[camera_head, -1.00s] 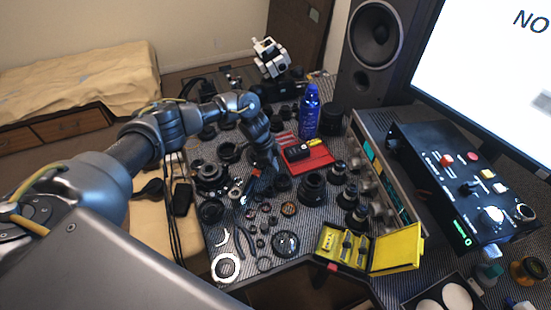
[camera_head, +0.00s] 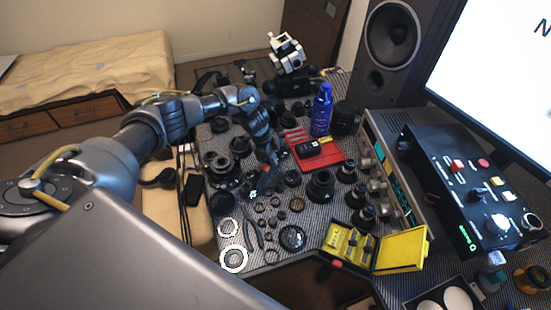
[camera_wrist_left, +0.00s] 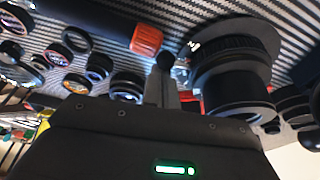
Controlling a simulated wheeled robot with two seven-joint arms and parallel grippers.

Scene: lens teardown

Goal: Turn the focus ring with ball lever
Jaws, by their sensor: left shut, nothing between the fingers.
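My left gripper (camera_head: 275,162) reaches down among the lens parts on the bench and is shut with nothing in it. In the left wrist view its closed fingers (camera_wrist_left: 162,86) point at a small black ball (camera_wrist_left: 165,60), which looks like the ball lever. The ball is right at the fingertips; I cannot tell whether they touch. Just right of it is a black lens barrel (camera_wrist_left: 232,75) with a ribbed ring (camera_wrist_left: 235,48), which looks like the focus ring. In the head view the lever is too small and hidden to make out. My right gripper is not in view.
An orange piece (camera_wrist_left: 147,38) lies left of the fingers. Several loose lens rings crowd the patterned mat. A red tray (camera_head: 325,160), a blue bottle (camera_head: 322,112) and an open yellow case (camera_head: 400,250) stand to the right. Little room is free around the gripper.

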